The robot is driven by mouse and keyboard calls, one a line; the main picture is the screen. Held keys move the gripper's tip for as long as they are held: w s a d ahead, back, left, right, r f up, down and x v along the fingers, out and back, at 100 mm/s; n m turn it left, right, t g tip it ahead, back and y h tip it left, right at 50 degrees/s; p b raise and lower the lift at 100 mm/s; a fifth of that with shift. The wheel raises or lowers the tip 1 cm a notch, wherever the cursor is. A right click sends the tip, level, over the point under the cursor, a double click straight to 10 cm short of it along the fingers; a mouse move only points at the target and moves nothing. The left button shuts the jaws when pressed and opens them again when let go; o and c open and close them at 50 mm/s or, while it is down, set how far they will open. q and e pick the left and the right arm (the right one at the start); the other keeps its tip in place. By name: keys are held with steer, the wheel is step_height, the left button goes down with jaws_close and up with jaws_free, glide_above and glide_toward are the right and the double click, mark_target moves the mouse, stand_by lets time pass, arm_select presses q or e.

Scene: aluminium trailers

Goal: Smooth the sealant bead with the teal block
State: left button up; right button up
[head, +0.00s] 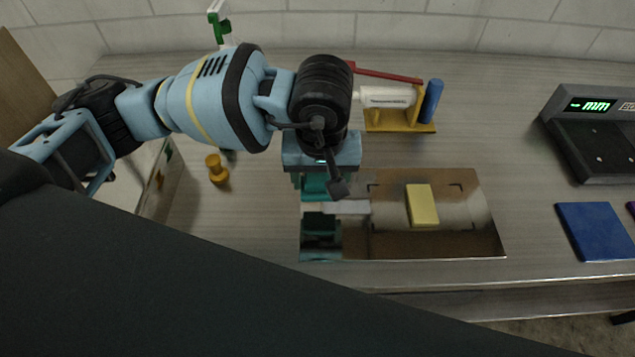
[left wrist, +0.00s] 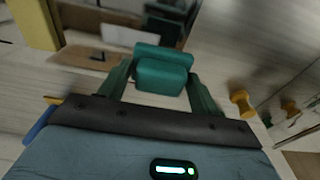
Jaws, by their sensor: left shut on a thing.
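My left gripper (head: 316,184) points down over the left end of a shiny metal panel (head: 455,243). It is shut on the teal block (left wrist: 163,70), which sits between its two teal fingers in the left wrist view. In the head view the wrist largely hides the block. A pale strip (head: 347,207) shows on the panel just right of the fingers; I cannot tell whether it is the sealant bead. Teal reflections show in the panel below the gripper. Whether the block touches the panel I cannot tell. My right gripper is not in view.
A yellow block (head: 422,205) lies on the panel. Behind stand a yellow rack (head: 400,125) with a white cartridge (head: 388,96) and a blue cylinder (head: 432,101). An orange knob-shaped piece (head: 216,169) is left. A display unit (head: 595,135) and blue pad (head: 594,231) are right.

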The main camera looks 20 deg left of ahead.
arm_select(q)
steer(key=shift+r+p, duration=0.45)
steer(key=shift+r, duration=0.85)
